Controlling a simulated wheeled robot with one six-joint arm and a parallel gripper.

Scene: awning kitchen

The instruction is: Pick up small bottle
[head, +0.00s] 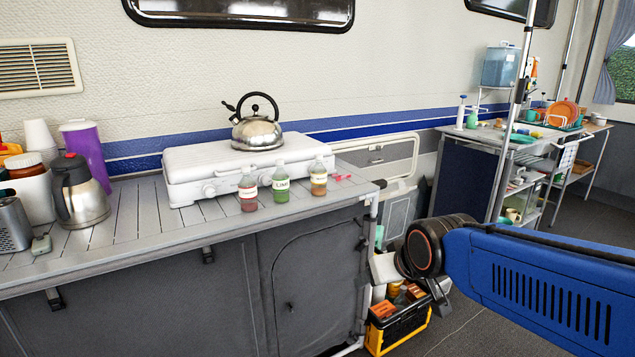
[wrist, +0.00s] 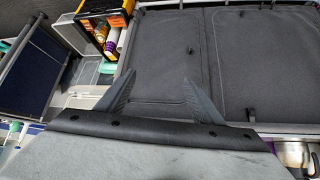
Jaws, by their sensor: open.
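Three small bottles stand upright in a row on the counter in front of the white stove in the head view: a red one (head: 248,192), a green one (head: 281,186) and a brownish-orange one (head: 318,178). Each has a pale label; which one is meant I cannot tell. My gripper (wrist: 160,82) shows in the wrist view with its two fingers spread apart and nothing between them. In the head view my arm is right of the counter, and the bottles stand left of it, apart from it. I cannot make out the bottles in the wrist view.
The slatted counter (head: 120,222) bears a white stove (head: 200,165) with a kettle (head: 257,132), a steel jug (head: 78,195) and a purple container (head: 87,150). A black-yellow crate (head: 398,328) stands on the floor by the counter's right end. A second table stands behind right.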

